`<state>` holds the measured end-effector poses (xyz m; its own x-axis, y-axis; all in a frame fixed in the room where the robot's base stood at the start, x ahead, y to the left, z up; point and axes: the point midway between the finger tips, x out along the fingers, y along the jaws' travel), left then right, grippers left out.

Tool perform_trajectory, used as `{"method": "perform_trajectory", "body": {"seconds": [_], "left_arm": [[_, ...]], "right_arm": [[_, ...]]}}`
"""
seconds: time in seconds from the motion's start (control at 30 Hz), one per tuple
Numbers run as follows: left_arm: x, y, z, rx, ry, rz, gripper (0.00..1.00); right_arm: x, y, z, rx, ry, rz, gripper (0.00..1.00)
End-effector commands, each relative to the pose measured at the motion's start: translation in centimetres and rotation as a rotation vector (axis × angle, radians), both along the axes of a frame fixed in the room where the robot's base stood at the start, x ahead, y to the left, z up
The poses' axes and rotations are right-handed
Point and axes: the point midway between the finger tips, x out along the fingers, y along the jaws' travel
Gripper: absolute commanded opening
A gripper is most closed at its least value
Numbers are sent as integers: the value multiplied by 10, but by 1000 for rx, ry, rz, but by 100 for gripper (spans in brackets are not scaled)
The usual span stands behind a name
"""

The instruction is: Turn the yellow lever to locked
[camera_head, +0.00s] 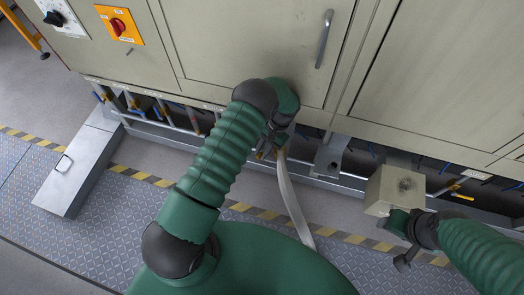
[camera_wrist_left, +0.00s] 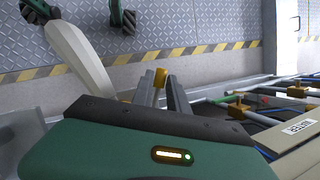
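A yellow lever end (camera_wrist_left: 160,77) shows in the left wrist view between the two grey fingertips of my left gripper (camera_wrist_left: 161,88). The fingers stand close on both sides of it, and the yellow fills the narrow gap at the tips. In the head view my left gripper (camera_head: 272,147) is below the cabinet's lower edge, mostly hidden by my green arm. A small bit of yellow (camera_head: 260,154) shows beside it. The lever's pivot and any locked mark are hidden.
The beige furnace cabinet (camera_head: 225,45) with a door handle (camera_head: 324,38) fills the back. Pipes and valves (camera_head: 165,110) run under it. Another yellow handle (camera_head: 460,197) is at right. A beige box (camera_head: 393,190) and a grey step (camera_head: 75,170) stand out. Striped floor tape (camera_head: 140,176) crosses the clear floor.

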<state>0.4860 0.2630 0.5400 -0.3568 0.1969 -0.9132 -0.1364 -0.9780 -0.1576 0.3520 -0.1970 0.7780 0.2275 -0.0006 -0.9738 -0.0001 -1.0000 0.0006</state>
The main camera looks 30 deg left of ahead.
Motion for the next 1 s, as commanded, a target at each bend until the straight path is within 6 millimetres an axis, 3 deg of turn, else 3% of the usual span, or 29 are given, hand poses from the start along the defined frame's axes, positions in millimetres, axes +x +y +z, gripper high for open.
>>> {"method": "perform_trajectory", "body": {"seconds": [0.13, 0.43, 0.63, 1.0], "left_arm": [[0, 0, 0, 0, 1, 0, 38], [-1, 0, 2, 1, 2, 0, 38], [1, 0, 39, 1, -1, 0, 38], [-96, -52, 47, 1, 6, -5, 38]], "right_arm": [[0, 0, 0, 0, 0, 0, 54], [0, 0, 1, 0, 0, 0, 54], [0, 0, 12, 0, 0, 0, 54], [0, 0, 32, 0, 0, 0, 54]]}}
